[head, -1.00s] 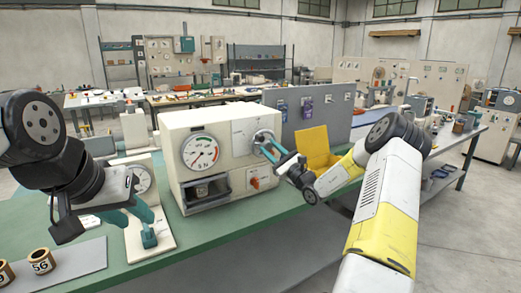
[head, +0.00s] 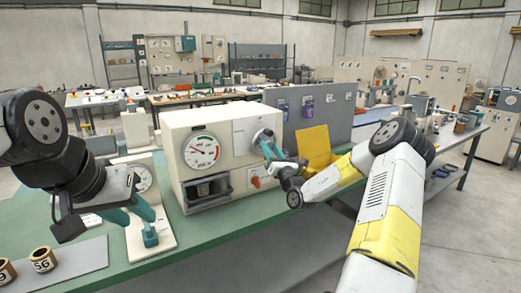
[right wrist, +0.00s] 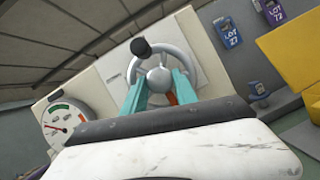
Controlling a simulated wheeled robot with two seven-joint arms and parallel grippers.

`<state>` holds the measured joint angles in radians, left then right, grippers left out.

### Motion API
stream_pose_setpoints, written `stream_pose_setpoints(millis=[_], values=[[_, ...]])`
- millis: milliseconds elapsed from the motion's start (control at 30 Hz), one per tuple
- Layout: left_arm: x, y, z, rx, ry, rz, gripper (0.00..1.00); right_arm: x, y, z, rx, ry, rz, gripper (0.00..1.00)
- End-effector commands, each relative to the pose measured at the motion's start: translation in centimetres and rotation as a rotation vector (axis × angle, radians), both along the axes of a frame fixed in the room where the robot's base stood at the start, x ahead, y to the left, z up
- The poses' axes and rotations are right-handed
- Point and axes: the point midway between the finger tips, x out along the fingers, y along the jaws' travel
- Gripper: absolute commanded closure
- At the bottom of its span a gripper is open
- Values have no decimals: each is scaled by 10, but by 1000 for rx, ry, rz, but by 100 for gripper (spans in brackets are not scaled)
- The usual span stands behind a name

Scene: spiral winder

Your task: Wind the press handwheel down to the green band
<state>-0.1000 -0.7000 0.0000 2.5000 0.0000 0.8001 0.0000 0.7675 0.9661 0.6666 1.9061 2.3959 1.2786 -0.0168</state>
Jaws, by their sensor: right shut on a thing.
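The press (head: 215,160) is a cream box with a round white dial (head: 202,152) on its front. The dial has a small green band near its top, and its red needle points left, away from the green; the dial also shows in the right wrist view (right wrist: 62,125). The grey handwheel (right wrist: 190,40) has a round hub and a black knob (right wrist: 140,47) at its upper left. My right gripper (right wrist: 160,90) is shut on the handwheel, its teal fingers on either side near the hub. My left gripper (head: 130,214) has its teal fingers spread over a white panel.
The green bench (head: 225,233) is clear in front.

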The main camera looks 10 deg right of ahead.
Motion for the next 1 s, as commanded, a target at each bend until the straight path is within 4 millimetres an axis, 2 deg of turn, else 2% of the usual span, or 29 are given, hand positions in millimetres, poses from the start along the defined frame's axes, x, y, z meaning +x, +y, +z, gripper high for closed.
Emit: stream_pose_setpoints(millis=[533, 567, 667, 1000], values=[[0, 0, 0, 0, 0, 0, 64, 0, 0, -2, 24, 14, 0, 100], [0, 0, 0, 0, 0, 0, 64, 0, 0, -2, 23, 14, 0, 62], [0, 0, 0, 0, 0, 0, 64, 0, 0, -2, 24, 13, -1, 44], [0, 0, 0, 0, 0, 0, 64, -2, -1, -2, 23, 11, -1, 44]])
